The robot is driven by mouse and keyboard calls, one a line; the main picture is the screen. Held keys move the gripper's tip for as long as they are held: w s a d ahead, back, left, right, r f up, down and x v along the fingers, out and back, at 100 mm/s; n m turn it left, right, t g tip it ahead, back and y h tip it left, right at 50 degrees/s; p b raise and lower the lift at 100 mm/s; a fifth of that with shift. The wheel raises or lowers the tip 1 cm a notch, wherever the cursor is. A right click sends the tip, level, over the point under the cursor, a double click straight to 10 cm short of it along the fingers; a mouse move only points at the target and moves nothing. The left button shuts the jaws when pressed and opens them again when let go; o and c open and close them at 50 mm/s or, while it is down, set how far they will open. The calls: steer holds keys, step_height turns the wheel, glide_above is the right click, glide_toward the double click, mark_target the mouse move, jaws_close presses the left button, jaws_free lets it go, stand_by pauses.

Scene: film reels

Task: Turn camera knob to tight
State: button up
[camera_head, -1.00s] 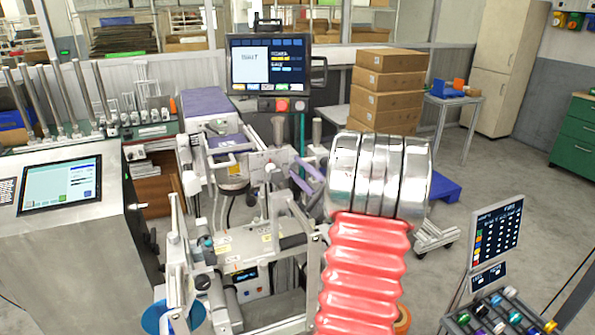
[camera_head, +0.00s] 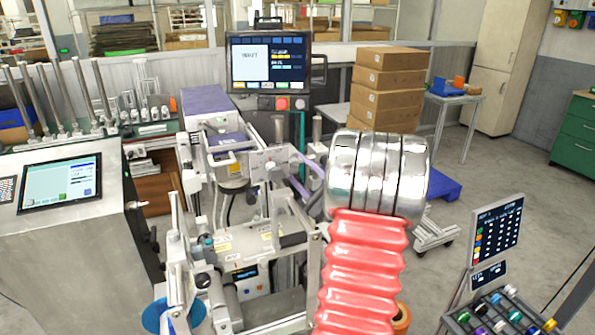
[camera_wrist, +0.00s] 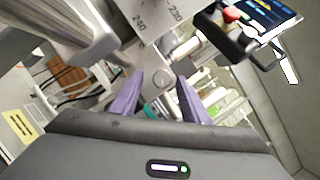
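In the head view a round knob (camera_head: 270,166) sits on the machine's upper bracket. My gripper (camera_wrist: 160,84) has two purple fingers, spread apart, with the knob framed between their tips in the wrist view. In the head view my gripper (camera_head: 290,165) is just right of the knob. I see no contact. The gap in depth and any tight mark on the knob cannot be made out.
A touchscreen console (camera_head: 60,183) is at left, stacked cardboard boxes (camera_head: 388,85) behind at right. A small display panel (camera_head: 497,232) stands at front right.

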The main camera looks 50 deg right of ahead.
steer(key=shift+s, duration=0.1)
steer(key=shift+s+a+f, duration=0.1)
steer(key=shift+s, duration=0.55)
steer(key=v, duration=1.2)
steer(key=shift+s+f, duration=0.1)
steer(key=shift+s, duration=0.1)
